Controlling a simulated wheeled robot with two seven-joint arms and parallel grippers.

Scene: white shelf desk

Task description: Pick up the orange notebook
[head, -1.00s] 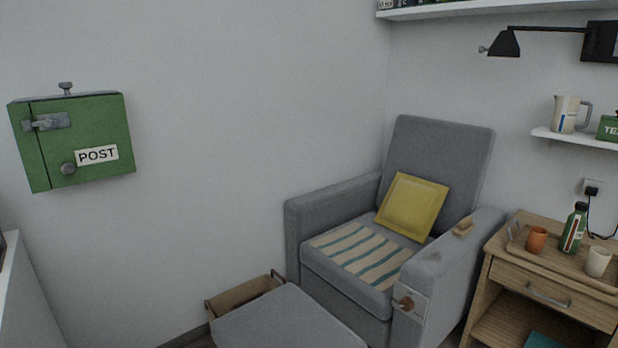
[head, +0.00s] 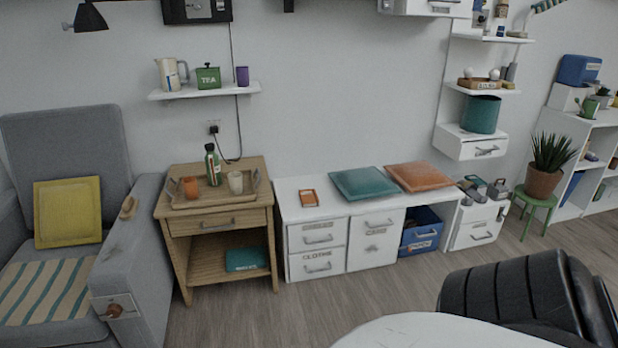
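A small flat orange item (head: 308,198) with a pale patch lies on the left part of the low white shelf desk (head: 292,211). It looks like the orange notebook, but it is too small to tell for sure. It lies to the left of a teal cushion (head: 363,183), apart from it. Neither of my grippers shows in the head view.
An orange cushion (head: 418,177) lies right of the teal one. A wooden side table (head: 192,219) with a tray and cups stands left of the desk. A black chair (head: 530,300) and a white round table (head: 430,332) fill the lower right. Wooden floor lies open before the desk.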

